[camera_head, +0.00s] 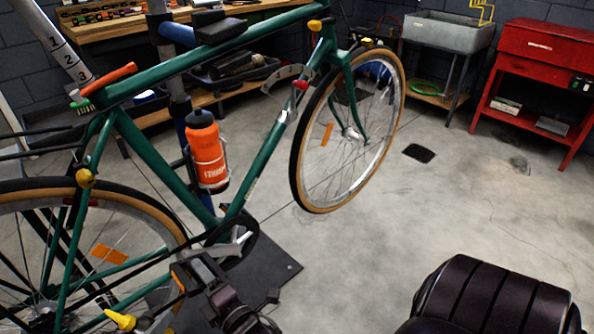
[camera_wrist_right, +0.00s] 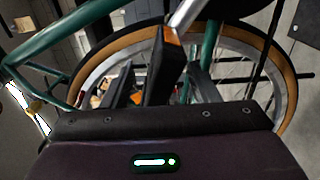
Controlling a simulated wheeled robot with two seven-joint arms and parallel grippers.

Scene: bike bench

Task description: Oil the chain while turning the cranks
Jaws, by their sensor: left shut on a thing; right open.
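The green bike (camera_head: 150,160) stands with its chainring (camera_head: 250,232) low in the head view. The dark chain (camera_head: 165,258) runs back towards the rear wheel. A yellow nozzle (camera_head: 120,319), apparently of an oil bottle, shows at the bottom edge. My left gripper (camera_head: 149,323) is shut on this bottle, mostly cut off by the frame. A black pedal with an orange reflector (camera_head: 179,281) hangs on the silver crank (camera_head: 232,249). My right gripper (camera_head: 203,277) is open at the pedal. In the right wrist view the pedal (camera_wrist_right: 170,50) lies between the fingers; contact is unclear.
An orange water bottle (camera_head: 206,155) sits on the frame. A green-bristled brush (camera_head: 82,103) is near the saddle end. A workbench, grey sink (camera_head: 447,32) and red cart (camera_head: 540,42) stand behind. The floor to the right is mostly clear.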

